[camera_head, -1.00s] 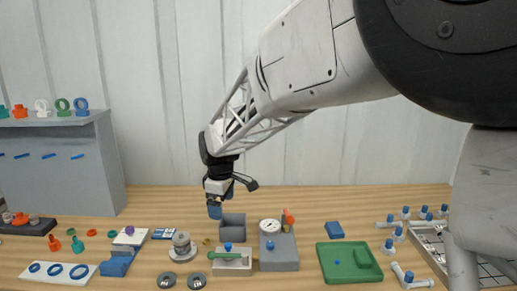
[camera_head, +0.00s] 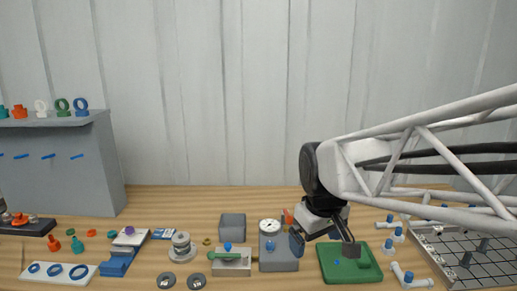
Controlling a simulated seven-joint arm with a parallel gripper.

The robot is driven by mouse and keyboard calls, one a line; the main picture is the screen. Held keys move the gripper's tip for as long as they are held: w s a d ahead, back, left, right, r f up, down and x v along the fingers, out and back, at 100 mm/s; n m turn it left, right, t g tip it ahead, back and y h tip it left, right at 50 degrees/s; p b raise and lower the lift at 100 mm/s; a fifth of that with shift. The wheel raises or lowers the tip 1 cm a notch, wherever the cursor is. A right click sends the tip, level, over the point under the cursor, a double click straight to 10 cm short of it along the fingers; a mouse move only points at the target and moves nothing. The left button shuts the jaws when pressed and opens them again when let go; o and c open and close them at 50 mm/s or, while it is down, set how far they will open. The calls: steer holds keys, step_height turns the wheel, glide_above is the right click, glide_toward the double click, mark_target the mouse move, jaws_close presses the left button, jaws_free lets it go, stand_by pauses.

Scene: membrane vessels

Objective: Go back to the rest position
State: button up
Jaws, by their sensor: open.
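My gripper (camera_head: 325,243) hangs in front of the right half of the table, above the left part of the green tray (camera_head: 331,272). Its two fingers are spread apart, with nothing seen between them. My forearm comes in from the right edge of the picture, above the dark grid plate. The gripper partly covers the back of the green tray and the small orange part beside the gauge.
A grey block with a white gauge (camera_head: 269,226) stands just left of my gripper. A grey open box (camera_head: 232,222) is behind it. White pipe fittings (camera_head: 408,279) and a dark grid plate (camera_head: 470,254) lie at right. A grey shelf (camera_head: 60,165) stands far left.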

steer(key=s+d+f+m, duration=0.1)
steer(key=s+d+m, duration=0.1)
steer(key=s, duration=0.5)
steer(key=s+d+f+m, duration=0.2)
steer(key=s+d+m, duration=0.1)
steer(key=s, duration=0.3)
steer(key=shift+s+d+f+t, duration=0.25)
steer(key=shift+s+d+t, duration=0.1)
steer(key=shift+d, duration=0.4)
